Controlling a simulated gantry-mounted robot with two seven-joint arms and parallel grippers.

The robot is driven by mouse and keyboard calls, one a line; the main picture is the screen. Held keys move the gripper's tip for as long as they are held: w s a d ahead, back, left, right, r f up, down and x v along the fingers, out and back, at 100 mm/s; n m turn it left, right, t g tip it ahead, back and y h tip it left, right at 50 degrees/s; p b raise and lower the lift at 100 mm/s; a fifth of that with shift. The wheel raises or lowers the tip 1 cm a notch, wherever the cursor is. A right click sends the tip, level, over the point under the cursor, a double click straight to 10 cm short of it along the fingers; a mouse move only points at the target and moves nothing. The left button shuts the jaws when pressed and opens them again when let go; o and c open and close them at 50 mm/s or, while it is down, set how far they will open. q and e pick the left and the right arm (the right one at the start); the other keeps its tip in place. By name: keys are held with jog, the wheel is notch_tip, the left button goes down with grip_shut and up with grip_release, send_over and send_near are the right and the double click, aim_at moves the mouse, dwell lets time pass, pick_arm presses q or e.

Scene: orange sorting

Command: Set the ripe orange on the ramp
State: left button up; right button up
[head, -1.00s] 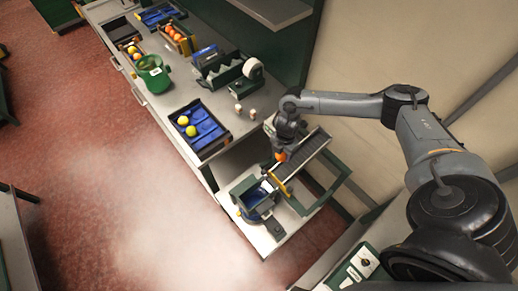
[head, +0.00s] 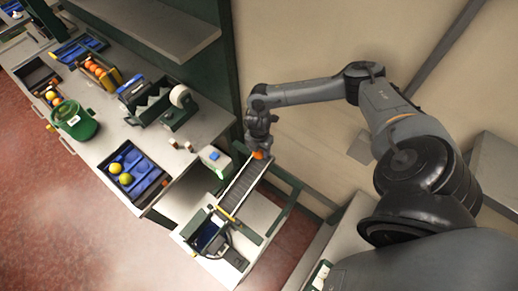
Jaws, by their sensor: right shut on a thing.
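The ripe orange (head: 259,155) is a small bright orange ball, partly hidden by my right gripper. My right gripper (head: 259,149) points down and is shut on it. The ramp (head: 238,189) is a dark, ribbed slope with light side rails, running down toward the lower left. The orange is at the ramp's upper end; I cannot tell whether it touches the surface. My left gripper is not in view.
A bin (head: 207,236) with blue inside stands at the ramp's lower end. A blue tray (head: 150,182) with two yellow-green fruits, a green pot (head: 75,122) and a tape dispenser (head: 180,105) stand on the bench. A rack of oranges (head: 100,73) is farther back.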

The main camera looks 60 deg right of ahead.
jog(key=shift+f+b, duration=1.9)
jog(key=shift+f, duration=0.1)
jog(key=shift+f+b, duration=0.8)
jog(key=shift+f, duration=0.75)
jog(key=o, duration=1.2)
jog(key=shift+s+r+p, duration=0.1)
jog(key=shift+r+p, duration=0.55)
jog(key=shift+p, duration=0.1)
jog(key=shift+r+p, duration=0.75)
notch_tip(320, 180, up, 6)
jog(key=p, duration=0.6)
jog(key=shift+r, duration=0.15)
